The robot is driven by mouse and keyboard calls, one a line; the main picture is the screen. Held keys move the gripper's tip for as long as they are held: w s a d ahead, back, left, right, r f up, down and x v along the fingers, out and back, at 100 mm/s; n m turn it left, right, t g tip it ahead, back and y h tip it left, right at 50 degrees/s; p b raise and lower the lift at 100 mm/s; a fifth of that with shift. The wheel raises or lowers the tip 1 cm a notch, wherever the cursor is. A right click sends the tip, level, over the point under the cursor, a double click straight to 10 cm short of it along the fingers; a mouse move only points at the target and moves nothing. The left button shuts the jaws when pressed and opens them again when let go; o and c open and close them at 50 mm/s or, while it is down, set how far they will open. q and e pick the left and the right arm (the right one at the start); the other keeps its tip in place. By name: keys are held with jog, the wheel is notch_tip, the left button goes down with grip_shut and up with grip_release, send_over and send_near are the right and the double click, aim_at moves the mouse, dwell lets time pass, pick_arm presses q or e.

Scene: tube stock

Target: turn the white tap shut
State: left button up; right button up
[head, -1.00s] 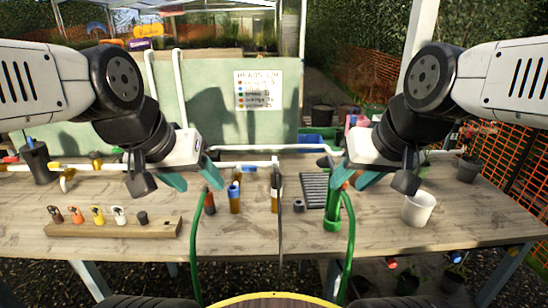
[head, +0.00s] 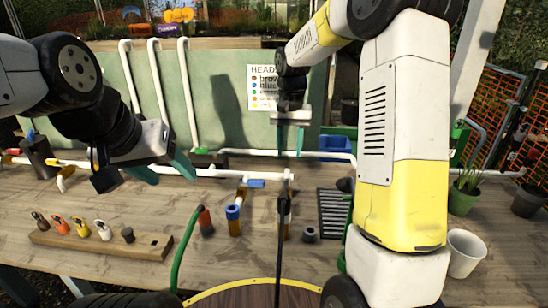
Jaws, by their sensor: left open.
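I cannot pick out a white tap for certain. A white pipe (head: 220,173) runs across the bench with a blue-handled tap (head: 257,183) near its right end. A green handle (head: 200,151) is on the pipe behind it. My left gripper (head: 164,171) is open and empty, above the left part of the pipe. My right gripper (head: 290,148) points down over the back of the bench, near the rear pipe, its two fingers apart with nothing seen between them. My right arm hides part of the bench on the right.
A wooden block (head: 70,243) holds several coloured connectors, including a white one (head: 103,229). A green hose (head: 182,250) ends in a red-brown fitting (head: 205,221).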

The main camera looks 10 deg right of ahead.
aim_at(287, 173)
jog(key=shift+w+a+f, duration=0.1)
jog(key=shift+w+f, duration=0.35)
jog(key=shift+f, duration=0.25)
notch_tip(287, 173, down, 7)
jog(key=shift+c, duration=0.2)
grip_shut()
dwell(1.0)
